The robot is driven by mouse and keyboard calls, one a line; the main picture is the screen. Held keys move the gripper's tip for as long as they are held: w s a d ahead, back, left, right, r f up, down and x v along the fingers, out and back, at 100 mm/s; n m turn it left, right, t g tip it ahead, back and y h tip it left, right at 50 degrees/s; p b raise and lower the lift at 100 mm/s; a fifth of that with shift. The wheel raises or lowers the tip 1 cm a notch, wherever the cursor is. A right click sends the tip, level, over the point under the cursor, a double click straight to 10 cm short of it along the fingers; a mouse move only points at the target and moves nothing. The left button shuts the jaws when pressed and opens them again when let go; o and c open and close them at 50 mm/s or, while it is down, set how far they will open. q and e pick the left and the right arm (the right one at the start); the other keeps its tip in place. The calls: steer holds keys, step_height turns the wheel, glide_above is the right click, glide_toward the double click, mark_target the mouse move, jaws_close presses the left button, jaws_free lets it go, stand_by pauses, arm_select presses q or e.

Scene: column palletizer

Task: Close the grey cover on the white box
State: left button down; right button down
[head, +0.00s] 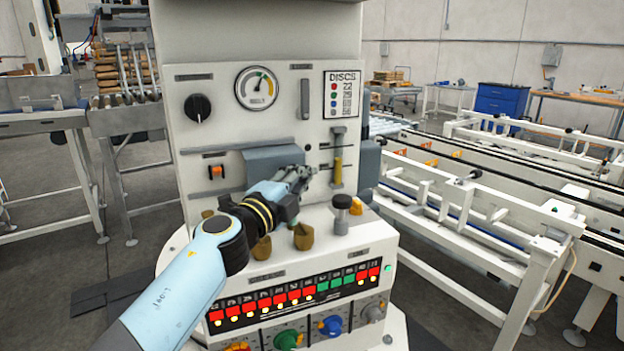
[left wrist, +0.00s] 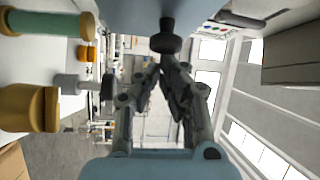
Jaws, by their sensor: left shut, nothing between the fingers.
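The white box (head: 225,128) is an upright control panel with a gauge, switches and a lower console. A grey cover (head: 262,162) juts out from its front below the gauge. My left gripper (head: 305,172) is in front of the cover's right part and hides some of it. I cannot tell whether they touch. My left gripper is shut and empty, and its fingers also show in the left wrist view (left wrist: 172,68). I cannot tell how far the cover stands open. My right gripper is in neither view.
A black-topped plunger (head: 342,203) stands right of my left gripper, below a yellow lever (head: 338,170). Brown knobs (head: 303,237) sit under the gripper. A row of red and green lamps (head: 290,293) crosses the lower console. A white conveyor frame (head: 480,215) stands at the right.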

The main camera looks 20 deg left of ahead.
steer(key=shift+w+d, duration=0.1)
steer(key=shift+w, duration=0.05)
arm_select(q)
steer(key=s+a, duration=0.7)
steer(key=a, duration=0.2)
steer(key=shift+s+a, duration=0.25)
steer(key=shift+s, duration=0.05)
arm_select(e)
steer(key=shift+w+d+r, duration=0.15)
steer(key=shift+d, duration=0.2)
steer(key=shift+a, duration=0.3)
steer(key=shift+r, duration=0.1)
